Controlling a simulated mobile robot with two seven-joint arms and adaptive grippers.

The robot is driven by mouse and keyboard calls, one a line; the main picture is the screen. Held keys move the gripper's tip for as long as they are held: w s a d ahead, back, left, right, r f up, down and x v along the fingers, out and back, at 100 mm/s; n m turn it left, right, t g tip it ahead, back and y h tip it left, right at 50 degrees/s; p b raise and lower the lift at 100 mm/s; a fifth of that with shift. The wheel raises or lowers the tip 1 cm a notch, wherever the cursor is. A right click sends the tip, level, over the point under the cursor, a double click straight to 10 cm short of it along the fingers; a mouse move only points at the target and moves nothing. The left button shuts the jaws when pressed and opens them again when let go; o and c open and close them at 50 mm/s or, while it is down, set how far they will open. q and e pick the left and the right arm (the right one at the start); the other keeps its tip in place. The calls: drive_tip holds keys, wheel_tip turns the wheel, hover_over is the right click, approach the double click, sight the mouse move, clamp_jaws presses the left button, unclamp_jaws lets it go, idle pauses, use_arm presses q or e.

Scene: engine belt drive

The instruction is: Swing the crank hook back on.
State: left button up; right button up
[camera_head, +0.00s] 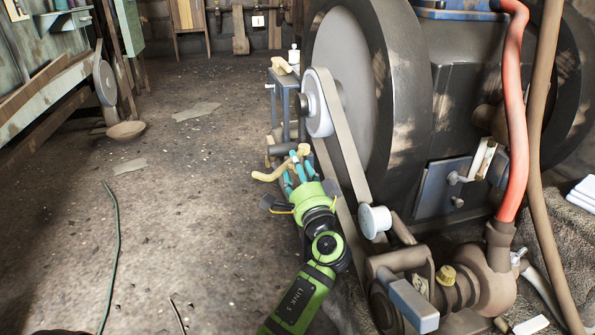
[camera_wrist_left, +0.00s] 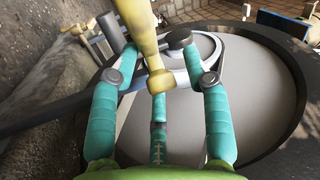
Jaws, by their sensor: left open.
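The crank hook appears to be the pale yellow bent bar (camera_head: 268,176) beside the engine's large flywheel (camera_head: 402,100). In the left wrist view the yellow bar (camera_wrist_left: 140,28) runs down from the top edge, and its knobbed end (camera_wrist_left: 155,82) lies between my fingers. My left gripper (camera_head: 297,160) has teal fingers and is open around that end; it also shows in the left wrist view (camera_wrist_left: 155,65). I cannot tell whether any finger touches the bar. The fingers partly hide the bar in the head view. My right gripper is not in view.
A belt (camera_head: 345,140) runs from the upper pulley (camera_head: 318,103) down to a small white pulley (camera_head: 375,221), close right of my left arm. A red hose (camera_head: 514,110) hangs at the right. The floor (camera_head: 190,220) to the left is mostly clear, with a green cable (camera_head: 117,240).

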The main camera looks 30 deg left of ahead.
use_arm(q)
clamp_jaws()
drive_tip(key=shift+a+r+t, duration=0.1)
drive_tip(key=shift+r+t, duration=0.05)
drive_tip(key=shift+t, duration=0.15)
